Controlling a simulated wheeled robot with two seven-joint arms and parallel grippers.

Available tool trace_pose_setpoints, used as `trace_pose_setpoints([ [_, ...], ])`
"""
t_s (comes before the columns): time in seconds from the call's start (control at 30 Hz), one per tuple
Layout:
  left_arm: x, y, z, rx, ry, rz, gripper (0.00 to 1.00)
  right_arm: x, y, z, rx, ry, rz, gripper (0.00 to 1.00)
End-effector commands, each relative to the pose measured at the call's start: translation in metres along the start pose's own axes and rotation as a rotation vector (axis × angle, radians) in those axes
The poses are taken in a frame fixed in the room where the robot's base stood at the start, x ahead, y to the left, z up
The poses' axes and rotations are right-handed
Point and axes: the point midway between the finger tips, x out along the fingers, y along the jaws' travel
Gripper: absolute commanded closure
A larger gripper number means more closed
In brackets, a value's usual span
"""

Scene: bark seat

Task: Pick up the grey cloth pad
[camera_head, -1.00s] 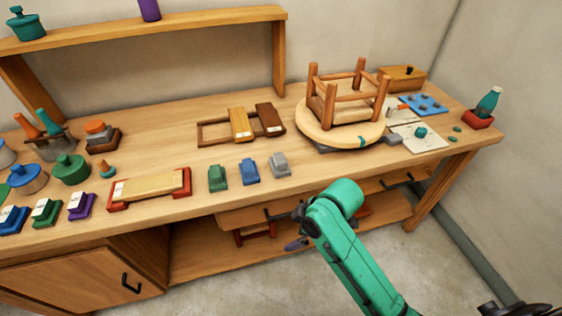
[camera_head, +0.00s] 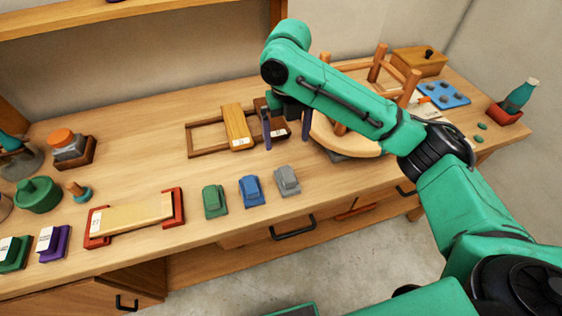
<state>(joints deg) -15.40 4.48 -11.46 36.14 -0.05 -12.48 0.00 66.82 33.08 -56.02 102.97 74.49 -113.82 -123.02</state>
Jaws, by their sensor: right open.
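The grey cloth pad (camera_head: 287,181) sits near the front edge of the bench, at the right end of a short row with a blue pad (camera_head: 251,190) and a green pad (camera_head: 215,201). My right gripper (camera_head: 287,132) points down over the bench behind the grey pad, its two fingers apart and nothing between them. It is apart from the pad and partly hides a dark brown block (camera_head: 277,131). I cannot tell its exact height. My left gripper is not in view.
A wooden frame (camera_head: 190,141) with a tan block (camera_head: 237,127) lies left of the gripper. A round turntable (camera_head: 350,143) with an upturned stool, partly hidden by my arm, stands to the right. A sanding-board-like piece (camera_head: 135,214) with red ends lies left of the pads.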

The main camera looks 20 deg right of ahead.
Motion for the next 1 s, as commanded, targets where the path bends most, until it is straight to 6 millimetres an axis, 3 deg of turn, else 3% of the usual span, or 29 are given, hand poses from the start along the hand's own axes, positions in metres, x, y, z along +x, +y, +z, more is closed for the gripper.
trace_pose_setpoints([
  [0.07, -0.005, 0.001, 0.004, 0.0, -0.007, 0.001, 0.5, 0.017, 0.0, -0.002, 0.0, 0.006, -0.002, 0.0],
  [0.2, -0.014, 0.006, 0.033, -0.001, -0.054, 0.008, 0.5, 0.054, 0.0, -0.002, 0.002, 0.005, -0.001, 0.0],
  [0.33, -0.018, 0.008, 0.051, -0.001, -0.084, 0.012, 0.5, 0.078, 0.001, -0.001, 0.003, 0.001, 0.001, 0.0],
  [0.43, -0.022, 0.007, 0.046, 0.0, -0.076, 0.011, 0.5, 0.089, 0.001, -0.002, 0.003, 0.001, 0.001, 0.0],
  [0.63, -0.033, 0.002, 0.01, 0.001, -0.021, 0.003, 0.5, 0.127, 0.003, -0.004, 0.003, 0.002, 0.0, 0.0],
  [0.9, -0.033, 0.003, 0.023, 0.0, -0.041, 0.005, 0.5, 0.137, 0.004, -0.003, 0.002, -0.004, 0.001, 0.0],
  [1.0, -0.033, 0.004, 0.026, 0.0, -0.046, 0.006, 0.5, 0.137, 0.004, -0.003, 0.002, -0.004, 0.001, 0.38],
])
